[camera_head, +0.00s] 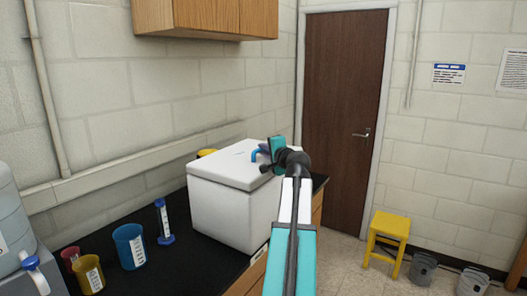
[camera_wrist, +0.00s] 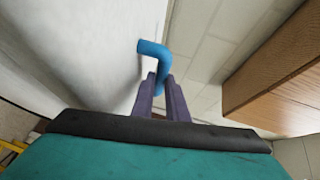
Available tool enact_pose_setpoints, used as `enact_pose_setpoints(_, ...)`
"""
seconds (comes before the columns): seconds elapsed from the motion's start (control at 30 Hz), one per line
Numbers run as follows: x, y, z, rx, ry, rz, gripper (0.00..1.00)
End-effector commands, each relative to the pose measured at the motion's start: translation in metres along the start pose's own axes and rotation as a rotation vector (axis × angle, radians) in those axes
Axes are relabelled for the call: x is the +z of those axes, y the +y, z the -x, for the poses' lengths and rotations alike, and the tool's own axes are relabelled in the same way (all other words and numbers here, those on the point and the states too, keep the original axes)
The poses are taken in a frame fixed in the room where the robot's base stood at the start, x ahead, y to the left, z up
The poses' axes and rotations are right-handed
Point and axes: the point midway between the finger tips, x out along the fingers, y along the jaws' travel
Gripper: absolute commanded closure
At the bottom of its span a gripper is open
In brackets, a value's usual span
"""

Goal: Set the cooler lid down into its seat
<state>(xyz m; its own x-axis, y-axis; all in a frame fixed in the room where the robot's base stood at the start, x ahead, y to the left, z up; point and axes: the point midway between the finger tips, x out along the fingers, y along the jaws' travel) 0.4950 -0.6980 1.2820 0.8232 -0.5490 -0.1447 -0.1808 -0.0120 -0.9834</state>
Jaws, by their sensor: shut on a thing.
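The white cooler (camera_head: 225,208) stands on the black counter near the door. Its white lid (camera_head: 222,167) is on top, roughly level; I cannot tell whether it is fully down in its seat. A bent blue handle (camera_head: 256,153) sticks out of the lid's top. My gripper (camera_head: 268,153) reaches in from the right over the lid. In the wrist view its two purple fingers (camera_wrist: 161,82) are shut on the blue handle (camera_wrist: 153,48), with the pale lid surface (camera_wrist: 95,45) to the left. My arm hides part of the cooler's right side.
A blue cup (camera_head: 130,246), a blue-based cylinder (camera_head: 164,222) and smaller red and yellow cups (camera_head: 90,275) stand left of the cooler. A wooden cabinet (camera_head: 205,18) hangs above. A yellow stool (camera_head: 388,238) is on the floor at right.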

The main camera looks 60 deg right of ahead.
Motion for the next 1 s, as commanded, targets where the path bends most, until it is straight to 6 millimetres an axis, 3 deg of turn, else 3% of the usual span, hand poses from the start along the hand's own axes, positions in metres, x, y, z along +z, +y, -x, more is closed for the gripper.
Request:
enact_pose_setpoints(0.57, 0.0007, 0.0054, -0.0008, 0.001, -0.001, 0.001, 1.00)
enact_pose_setpoints(0.6, 0.0006, 0.0049, -0.0008, 0.001, -0.001, 0.001, 0.80)
enact_pose_setpoints(0.7, 0.0007, 0.0047, -0.0008, 0.001, 0.000, 0.001, 0.65)
enact_pose_setpoints(1.0, 0.0007, 0.0057, 0.0001, 0.002, -0.001, 0.001, 0.65)
